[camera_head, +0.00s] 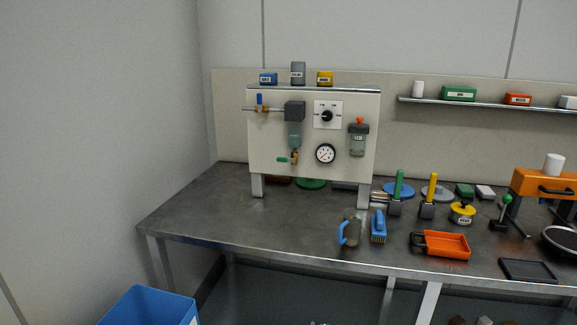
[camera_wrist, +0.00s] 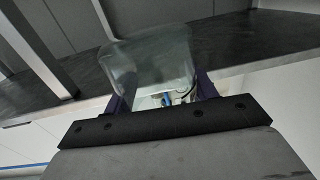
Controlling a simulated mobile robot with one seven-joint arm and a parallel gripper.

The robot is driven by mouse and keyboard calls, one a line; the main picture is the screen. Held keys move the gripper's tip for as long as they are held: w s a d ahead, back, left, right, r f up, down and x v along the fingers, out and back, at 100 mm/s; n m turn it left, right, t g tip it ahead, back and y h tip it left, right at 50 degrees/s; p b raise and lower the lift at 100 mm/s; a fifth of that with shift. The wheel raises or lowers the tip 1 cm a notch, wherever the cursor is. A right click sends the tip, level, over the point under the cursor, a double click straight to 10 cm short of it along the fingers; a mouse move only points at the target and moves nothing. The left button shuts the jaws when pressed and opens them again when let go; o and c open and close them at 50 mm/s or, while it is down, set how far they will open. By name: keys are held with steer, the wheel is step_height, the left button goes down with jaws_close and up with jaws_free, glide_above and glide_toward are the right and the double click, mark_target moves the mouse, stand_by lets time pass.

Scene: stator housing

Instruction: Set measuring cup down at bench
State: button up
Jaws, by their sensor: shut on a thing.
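A clear, see-through measuring cup (camera_wrist: 150,62) fills the upper middle of the wrist view. My gripper (camera_wrist: 160,92) is shut on it, with one dark finger on each side. The grey metal bench (camera_head: 200,212) spans the head view; its dark top (camera_wrist: 235,40) seems to show behind the cup in the wrist view. I cannot tell the gap between cup and bench. The held cup and my gripper are not clearly visible in the head view.
A white panel (camera_head: 270,140) with gauge and valves stands on the bench. A blue-handled jug (camera_head: 352,231), blue brush (camera_head: 378,228) and orange tray (camera_head: 445,245) sit near the front edge. The bench's front left is clear. A blue bin (camera_head: 150,308) stands below.

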steer(key=s+a+f+n+y, duration=0.2)
steer(key=s+a+f+y, duration=0.1)
steer(key=s+a+f, duration=0.4)
steer(key=a+f, duration=0.3)
steer(key=f, duration=0.1)
steer(key=shift+s+f, duration=0.3)
steer(key=shift+s, duration=0.05)
steer(key=shift+a, duration=0.1)
